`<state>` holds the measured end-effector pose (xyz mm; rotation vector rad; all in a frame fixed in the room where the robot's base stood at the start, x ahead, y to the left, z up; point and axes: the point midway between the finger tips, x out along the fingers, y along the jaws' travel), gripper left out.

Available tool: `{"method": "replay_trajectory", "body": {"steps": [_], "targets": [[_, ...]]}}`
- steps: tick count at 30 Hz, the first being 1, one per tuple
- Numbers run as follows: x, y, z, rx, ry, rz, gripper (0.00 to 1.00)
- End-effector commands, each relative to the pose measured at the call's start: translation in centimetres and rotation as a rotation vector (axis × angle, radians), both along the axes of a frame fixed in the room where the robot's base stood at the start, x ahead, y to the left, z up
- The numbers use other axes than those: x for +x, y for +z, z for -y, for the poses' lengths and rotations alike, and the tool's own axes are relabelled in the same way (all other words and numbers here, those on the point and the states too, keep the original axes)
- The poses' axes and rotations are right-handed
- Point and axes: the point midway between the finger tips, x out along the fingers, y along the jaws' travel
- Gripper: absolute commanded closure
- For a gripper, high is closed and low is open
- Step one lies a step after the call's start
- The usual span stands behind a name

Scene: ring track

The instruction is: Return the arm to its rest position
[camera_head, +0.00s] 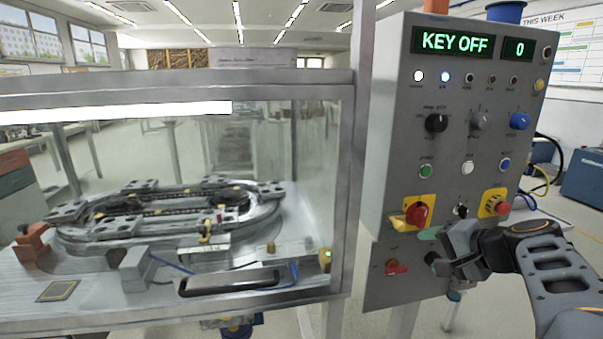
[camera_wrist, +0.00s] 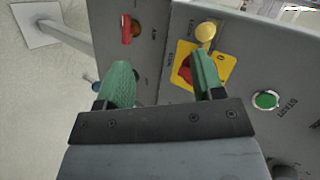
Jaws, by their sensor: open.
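My arm reaches in from the lower right of the head view, and my gripper (camera_head: 436,247) is close to the lower part of the grey control panel (camera_head: 384,150). In the wrist view my gripper (camera_wrist: 160,82) shows two green fingertips spread apart with nothing between them. The panel's display (camera_head: 455,42) reads "KEY OFF", with a "0" display beside it. In the wrist view a red knob on a yellow plate (camera_wrist: 226,72) is partly hidden behind the right finger. I cannot tell whether the gripper touches the panel.
A glass-walled enclosure (camera_head: 345,180) with an oval ring track (camera_head: 150,215) stands left of the panel. A red switch (camera_head: 397,267) and a red emergency button (camera_head: 503,208) are close to my gripper. Open floor shows below the panel. A blue cabinet (camera_head: 588,178) stands at the far right.

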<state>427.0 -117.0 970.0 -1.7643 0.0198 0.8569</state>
Motion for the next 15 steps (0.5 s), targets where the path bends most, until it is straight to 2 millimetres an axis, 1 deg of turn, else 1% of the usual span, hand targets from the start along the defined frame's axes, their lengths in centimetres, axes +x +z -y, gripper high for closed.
{"method": "replay_trajectory", "body": {"steps": [1, 3, 6, 10, 12, 15], "targets": [[-0.8, 2.5, -2.6, -0.065, 0.07, -0.057, 0.38], [-2.4, 2.7, -5.3, -0.172, 0.159, -0.135, 0.38], [-4.8, 3.2, -8.3, -0.336, 0.287, -0.219, 0.38], [-7.9, 4.0, -10.5, -0.543, 0.443, -0.285, 0.38], [-9.2, 4.5, -11.2, -0.644, 0.514, -0.301, 0.38], [-10.7, 5.1, -11.7, -0.765, 0.6, -0.308, 0.38]]}}
